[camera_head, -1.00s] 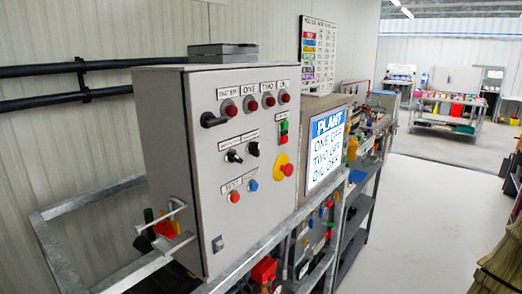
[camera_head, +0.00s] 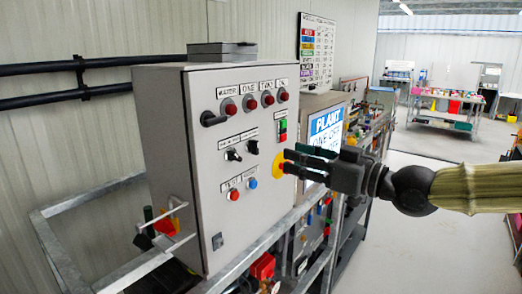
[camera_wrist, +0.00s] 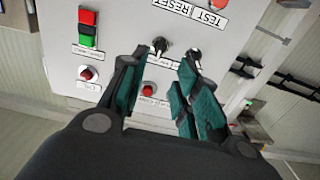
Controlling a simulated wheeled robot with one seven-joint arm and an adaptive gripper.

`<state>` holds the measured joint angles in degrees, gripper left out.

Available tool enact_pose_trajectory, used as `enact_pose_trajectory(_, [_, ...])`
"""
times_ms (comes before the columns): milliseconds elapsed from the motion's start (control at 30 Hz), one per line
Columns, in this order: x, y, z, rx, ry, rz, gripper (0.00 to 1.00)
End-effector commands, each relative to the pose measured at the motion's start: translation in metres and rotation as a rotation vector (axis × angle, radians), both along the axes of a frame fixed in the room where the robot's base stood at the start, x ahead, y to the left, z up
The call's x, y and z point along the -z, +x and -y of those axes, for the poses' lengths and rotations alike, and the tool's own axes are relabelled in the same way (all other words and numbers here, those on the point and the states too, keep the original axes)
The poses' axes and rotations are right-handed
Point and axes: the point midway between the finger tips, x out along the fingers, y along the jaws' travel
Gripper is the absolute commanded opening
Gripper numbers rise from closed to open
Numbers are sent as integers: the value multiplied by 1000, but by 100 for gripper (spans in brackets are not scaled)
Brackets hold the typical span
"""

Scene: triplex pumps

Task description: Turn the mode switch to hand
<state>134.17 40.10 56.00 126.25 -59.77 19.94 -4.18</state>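The grey control cabinet (camera_head: 210,220) carries two black selector switches side by side, the left one (camera_head: 233,155) and the right one (camera_head: 253,148). Their small labels are too blurred to read, so I cannot tell which is the mode switch. My gripper (camera_head: 288,163) has teal fingers and is in front of the panel's right side, overlapping the yellow-ringed emergency stop (camera_head: 279,178). In the upside-down wrist view, my open, empty gripper (camera_wrist: 163,62) points at the panel. One selector (camera_wrist: 160,45) shows between the fingertips; the other (camera_wrist: 194,55) is near the right finger, partly hidden.
Green and red buttons (camera_head: 283,130) are on the right, red and blue buttons (camera_head: 252,183) below. A PLANT screen (camera_head: 325,125) stands right of the cabinet, partly behind my gripper. Metal rails (camera_head: 240,272) run in front.

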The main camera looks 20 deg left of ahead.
Motion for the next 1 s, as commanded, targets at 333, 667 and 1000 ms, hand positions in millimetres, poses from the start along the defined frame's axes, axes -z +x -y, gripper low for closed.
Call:
enact_pose_trajectory(333, [-1,11,-31,-1,-1,-3,31])
enact_pose_trajectory(667, [0,23,-67,-1,-3,-4,31])
enact_pose_trajectory(1000, [1,34,-94,0,-1,-4,31])
